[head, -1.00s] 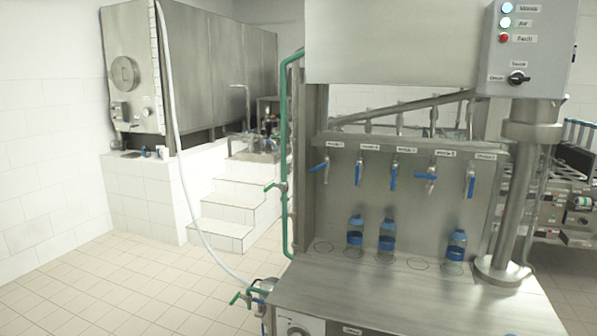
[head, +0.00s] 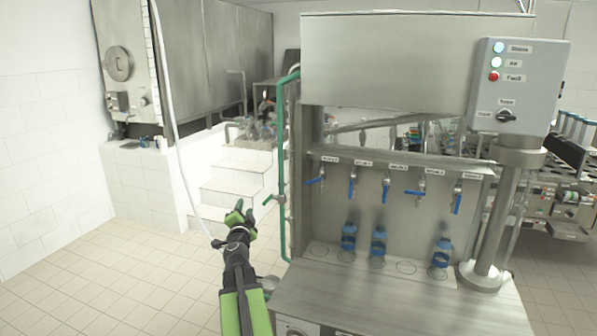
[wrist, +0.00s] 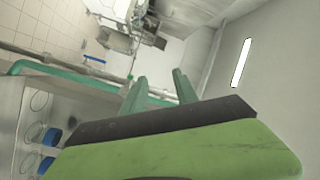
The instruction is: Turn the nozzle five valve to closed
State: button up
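The nozzle five valve (head: 457,199) is the rightmost of the row on the steel filler panel. Its blue handle hangs down. The valves of nozzle two (head: 352,188) and nozzle three (head: 386,190) also have handles down. The handles of nozzle one (head: 315,181) and nozzle four (head: 415,193) point sideways to the left. My gripper (head: 241,213) is raised left of the filler, well away from the nozzle five valve. In the wrist view its two green fingers (wrist: 160,92) stand apart with nothing between them.
Blue bottles stand under nozzle two (head: 348,236), nozzle three (head: 378,241) and nozzle five (head: 441,252). A green pipe (head: 282,170) runs up the filler's left side. A grey column (head: 498,220) carrying a control box (head: 515,85) stands right of nozzle five. The floor at left is clear.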

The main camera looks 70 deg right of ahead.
jog(key=s+d+r+m+g+h+p, duration=0.1)
jog(key=s+d+m+g, duration=0.25)
jog(key=s, duration=0.35)
jog(key=s+d+r+m+g+h+p, duration=0.1)
jog(key=s+d+m+g, duration=0.25)
jog(key=s, duration=0.45)
send_near(310, 182)
jog(key=shift+n, duration=0.3)
jog(key=d, duration=0.8)
jog(key=shift+w+d+r+b, duration=0.1)
jog(key=shift+w+d+b, duration=0.05)
jog(key=shift+w+b, duration=0.2)
grip_shut()
